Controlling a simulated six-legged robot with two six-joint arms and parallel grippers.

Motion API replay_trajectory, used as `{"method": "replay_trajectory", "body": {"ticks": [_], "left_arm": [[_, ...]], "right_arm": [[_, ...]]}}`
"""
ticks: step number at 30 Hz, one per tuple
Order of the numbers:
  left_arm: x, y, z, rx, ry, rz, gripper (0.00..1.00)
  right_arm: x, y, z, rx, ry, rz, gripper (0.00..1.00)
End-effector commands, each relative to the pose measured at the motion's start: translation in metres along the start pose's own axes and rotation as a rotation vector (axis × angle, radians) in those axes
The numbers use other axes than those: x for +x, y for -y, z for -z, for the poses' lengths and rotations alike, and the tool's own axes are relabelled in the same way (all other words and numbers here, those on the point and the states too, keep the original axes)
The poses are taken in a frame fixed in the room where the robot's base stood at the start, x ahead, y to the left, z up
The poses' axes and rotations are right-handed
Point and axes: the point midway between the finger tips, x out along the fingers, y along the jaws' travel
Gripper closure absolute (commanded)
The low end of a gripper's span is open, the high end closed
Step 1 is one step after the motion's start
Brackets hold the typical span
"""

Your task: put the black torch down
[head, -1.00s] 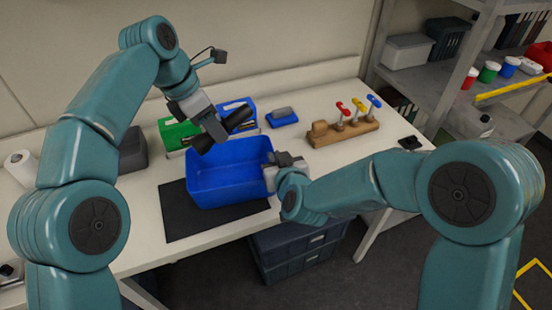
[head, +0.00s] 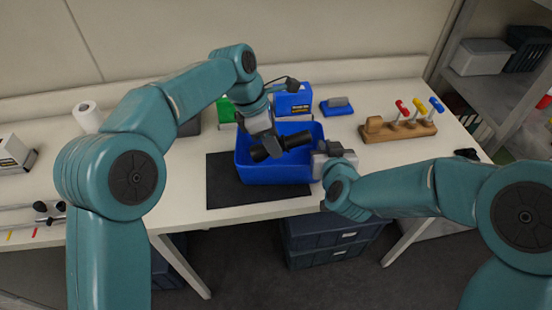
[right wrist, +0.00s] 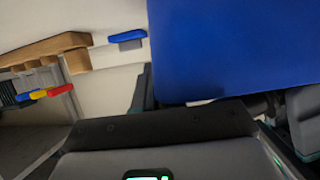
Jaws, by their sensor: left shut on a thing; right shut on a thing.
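The black torch (head: 298,139) is held crosswise in my left gripper (head: 273,145), which is shut on it. The torch is over the opening of the blue bin (head: 278,174); I cannot tell how far it is above the floor of the bin. The bin stands on a black mat (head: 227,188) on the bench. My right gripper (head: 323,158) is shut on the bin's right wall. In the right wrist view the blue bin wall (right wrist: 235,45) fills the upper right, and the fingertips are not clear.
Behind the bin are a green box (head: 226,110) and a blue box (head: 293,101). A white roll (head: 88,117) is at the left.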

Motion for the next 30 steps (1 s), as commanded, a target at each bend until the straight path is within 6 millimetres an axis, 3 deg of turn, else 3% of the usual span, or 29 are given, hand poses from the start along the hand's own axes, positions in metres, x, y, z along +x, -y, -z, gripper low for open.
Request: {"method": "replay_trajectory", "body": {"ticks": [12, 24, 25, 26, 30], "left_arm": [[0.052, -0.004, 0.019, -0.001, 0.0, 0.0, 0.99], [0.057, -0.005, 0.021, -0.001, 0.0, -0.001, 0.99], [0.057, -0.005, 0.021, -0.001, 0.0, -0.001, 0.6], [0.057, -0.005, 0.021, -0.001, 0.0, -0.001, 0.56], [0.057, -0.005, 0.021, -0.001, 0.0, -0.001, 0.56]], "right_arm": [[0.0, 0.0, -0.001, -0.001, 0.001, 0.001, 1.0], [0.0, 0.0, -0.001, -0.001, 0.002, 0.001, 1.0], [0.0, 0.0, -0.001, -0.001, 0.002, 0.001, 1.0], [0.0, 0.0, -0.001, -0.001, 0.002, 0.001, 1.0], [0.0, 0.0, -0.001, -0.001, 0.002, 0.001, 1.0]]}}
